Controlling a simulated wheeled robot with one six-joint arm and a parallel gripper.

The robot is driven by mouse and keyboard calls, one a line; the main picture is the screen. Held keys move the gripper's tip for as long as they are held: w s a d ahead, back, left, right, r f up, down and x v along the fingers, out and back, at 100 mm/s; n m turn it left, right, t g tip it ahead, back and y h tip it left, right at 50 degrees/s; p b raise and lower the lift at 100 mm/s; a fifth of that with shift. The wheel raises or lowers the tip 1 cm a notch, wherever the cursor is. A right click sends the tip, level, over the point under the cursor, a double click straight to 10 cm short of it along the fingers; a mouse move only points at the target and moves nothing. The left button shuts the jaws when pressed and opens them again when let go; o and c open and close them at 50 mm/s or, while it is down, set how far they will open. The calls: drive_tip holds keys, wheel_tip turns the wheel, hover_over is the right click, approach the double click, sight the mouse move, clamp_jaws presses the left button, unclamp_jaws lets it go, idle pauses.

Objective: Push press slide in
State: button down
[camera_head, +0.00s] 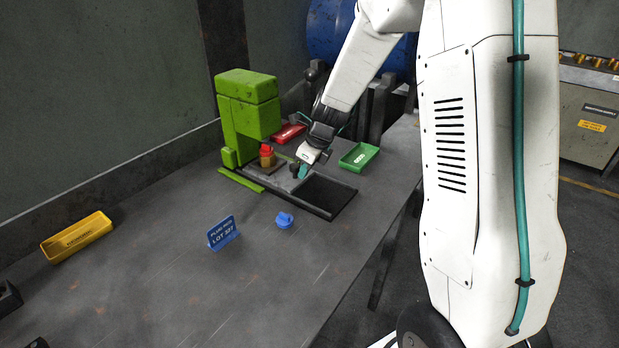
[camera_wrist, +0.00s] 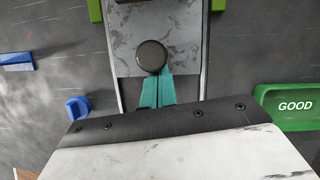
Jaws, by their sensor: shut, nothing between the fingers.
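The green press (camera_head: 247,112) stands on the bench at the back left. Its grey slide plate (camera_wrist: 185,40) lies between two rails and carries a dark round knob (camera_wrist: 151,56). My gripper (camera_head: 303,174) is low over the slide track. Its teal fingers (camera_wrist: 157,92) are shut and empty, with their tips right at the knob's near edge. I cannot tell whether they touch it.
A dark open bay (camera_head: 322,192) lies at the track's near end. A green GOOD tray (camera_head: 359,156) is to the right, a red tray (camera_head: 289,132) behind. A blue part (camera_head: 284,220), a blue lot sign (camera_head: 223,232) and a yellow tray (camera_head: 77,237) stand on the bench.

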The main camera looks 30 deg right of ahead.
drive_tip(key=shift+w+a, duration=0.25)
drive_tip(key=shift+w, duration=0.15)
drive_tip(key=shift+w+r, duration=0.1)
drive_tip(key=shift+w, duration=0.05)
drive_tip(key=shift+w+a+r, duration=0.1)
drive_tip(key=s+d, duration=0.2)
drive_tip(key=s, duration=0.1)
drive_tip(key=shift+s, duration=0.2)
drive_tip(key=r, duration=0.1)
drive_tip(key=s+d+r, duration=0.1)
drive_tip(key=d+r, duration=0.1)
drive_tip(key=r, duration=0.1)
drive_tip(key=shift+s+d, duration=0.1)
drive_tip(key=shift+s, duration=0.15)
drive_tip(key=v, duration=0.5)
drive_tip(key=shift+s+a+r, duration=0.2)
drive_tip(key=shift+a+r, duration=0.05)
